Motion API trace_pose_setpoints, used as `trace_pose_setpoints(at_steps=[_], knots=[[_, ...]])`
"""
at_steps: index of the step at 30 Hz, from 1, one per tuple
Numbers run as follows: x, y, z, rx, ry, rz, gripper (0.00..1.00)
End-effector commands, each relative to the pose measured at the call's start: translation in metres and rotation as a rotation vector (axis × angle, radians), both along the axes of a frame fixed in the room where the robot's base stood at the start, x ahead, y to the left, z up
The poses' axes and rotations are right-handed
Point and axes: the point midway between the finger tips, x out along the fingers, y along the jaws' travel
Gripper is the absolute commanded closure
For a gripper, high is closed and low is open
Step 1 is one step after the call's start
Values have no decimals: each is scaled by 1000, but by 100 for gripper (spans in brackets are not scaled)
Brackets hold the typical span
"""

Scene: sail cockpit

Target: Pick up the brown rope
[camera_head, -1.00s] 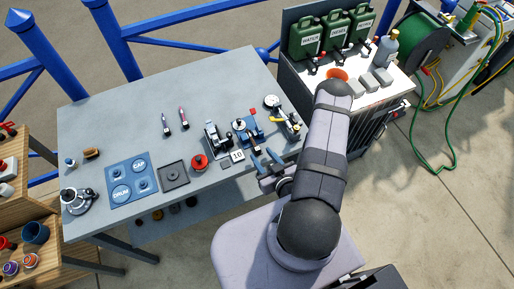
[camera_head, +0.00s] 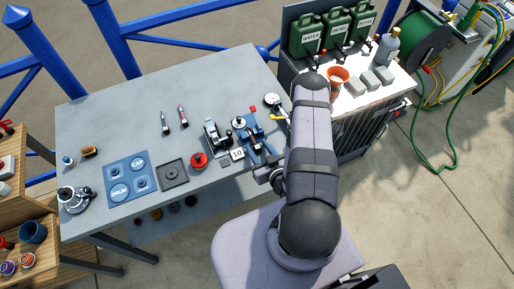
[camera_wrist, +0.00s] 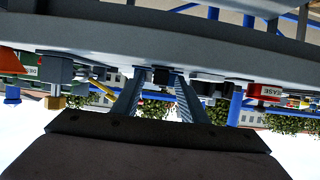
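I cannot make out a brown rope for certain in either view. A small brown item (camera_head: 88,151) lies on the grey table's far left, too small to tell what it is. My gripper (camera_head: 262,157) is at the table's right front edge, close to the blue vise-like tool, far from that item. In the wrist view my gripper (camera_wrist: 160,82) has its two ribbed fingers apart with nothing between them. The wrist view looks past the table's edge and appears upside down.
The grey table (camera_head: 110,120) has clear room at its back left. A blue board (camera_head: 130,178), a dark square tray (camera_head: 173,175) and a red round part (camera_head: 199,160) lie along the front. A white-topped cabinet (camera_head: 395,95) stands right. Blue railings run behind.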

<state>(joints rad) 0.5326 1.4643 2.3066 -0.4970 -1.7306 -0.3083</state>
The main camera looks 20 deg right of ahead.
Motion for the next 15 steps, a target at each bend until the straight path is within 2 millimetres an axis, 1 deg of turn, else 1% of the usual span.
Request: trace_pose_setpoints(at_steps=[8,9,11,12,13,14,15], knots=[[2,0,-1,0,0,-1,61],[2,0,-1,0,0,-1,63],[2,0,-1,0,0,0,78],[2,0,-1,0,0,0,87],[2,0,-1,0,1,0,94],[2,0,-1,0,1,0,100],[2,0,-1,0,1,0,100]])
